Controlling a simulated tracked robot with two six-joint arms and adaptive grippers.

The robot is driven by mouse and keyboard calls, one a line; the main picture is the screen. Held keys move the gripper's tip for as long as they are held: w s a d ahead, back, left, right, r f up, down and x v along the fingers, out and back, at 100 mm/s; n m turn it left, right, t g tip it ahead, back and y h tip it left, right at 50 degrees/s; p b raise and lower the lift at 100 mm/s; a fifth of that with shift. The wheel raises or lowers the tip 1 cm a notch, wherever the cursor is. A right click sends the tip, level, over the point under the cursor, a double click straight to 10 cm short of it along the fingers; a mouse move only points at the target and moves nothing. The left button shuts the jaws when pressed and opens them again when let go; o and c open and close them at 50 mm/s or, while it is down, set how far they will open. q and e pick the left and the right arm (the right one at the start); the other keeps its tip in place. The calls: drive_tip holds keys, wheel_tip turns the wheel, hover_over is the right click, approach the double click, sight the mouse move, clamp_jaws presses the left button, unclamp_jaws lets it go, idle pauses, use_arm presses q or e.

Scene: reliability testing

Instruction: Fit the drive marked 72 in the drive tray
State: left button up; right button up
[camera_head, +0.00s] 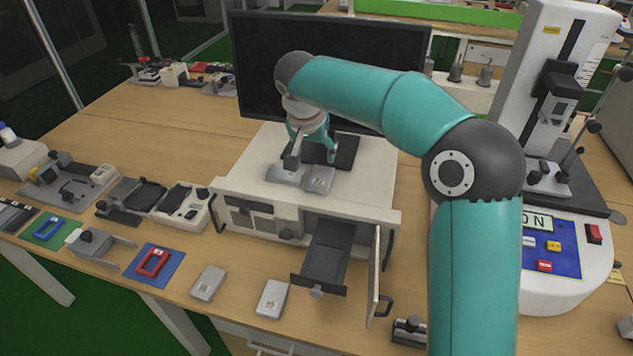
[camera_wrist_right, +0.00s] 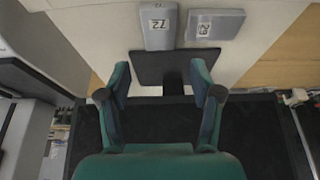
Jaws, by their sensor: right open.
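The drive marked 72 (camera_wrist_right: 159,27) lies flat on top of the white cabinet, label up; in the head view it is the right one (camera_head: 320,180) of two grey drives. The drive marked 29 (camera_wrist_right: 216,25) lies beside it, also seen in the head view (camera_head: 284,174). My right gripper (camera_head: 312,158) is open and empty behind the drives, over the monitor's base; its two fingers show apart in the wrist view (camera_wrist_right: 161,78). The dark drive tray (camera_head: 332,248) is pulled out of the cabinet front and looks empty. My left gripper is not in view.
A cabinet door (camera_head: 375,275) stands open just right of the tray. A black monitor (camera_head: 345,70) stands behind the cabinet. Two more grey drives (camera_head: 208,283) (camera_head: 272,299) lie on the table in front. Fixtures line the left; a testing machine (camera_head: 545,230) stands right.

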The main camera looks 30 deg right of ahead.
hover_over(320, 178)
drive_tip(key=s+a, duration=0.2)
wheel_tip(320, 178, down, 6)
drive_tip(key=shift+w+d+f, duration=0.1)
drive_tip(key=shift+w+d, duration=0.05)
drive_tip(key=shift+w+d+f+p, duration=0.1)
drive_tip(key=shift+f+p, duration=0.4)
drive_tip(key=p+x, duration=0.1)
drive_tip(key=x, duration=0.3)
drive_tip(key=shift+w+f, duration=0.1)
drive_tip(key=shift+f, duration=0.05)
drive_tip(key=c, duration=1)
